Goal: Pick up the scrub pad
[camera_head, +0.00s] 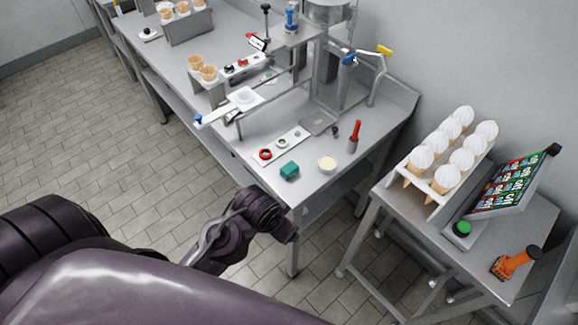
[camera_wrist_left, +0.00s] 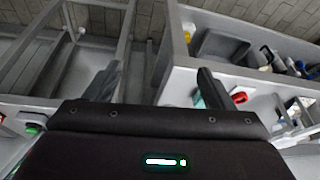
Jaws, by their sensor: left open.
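The scrub pad (camera_head: 289,170) is a small teal-green block lying flat near the front corner of the steel workbench (camera_head: 262,185). In the left wrist view a sliver of teal (camera_wrist_left: 198,101), likely the pad, shows beside one finger, which hides most of it. My left arm reaches in from the left in the head view and ends at the bench's front corner, apart from the pad; its fingertips are hard to make out there. In the wrist view my left gripper (camera_wrist_left: 154,78) is open, with nothing between its fingers. My right gripper is not in view.
A red-handled tool (camera_head: 355,132) is further back.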

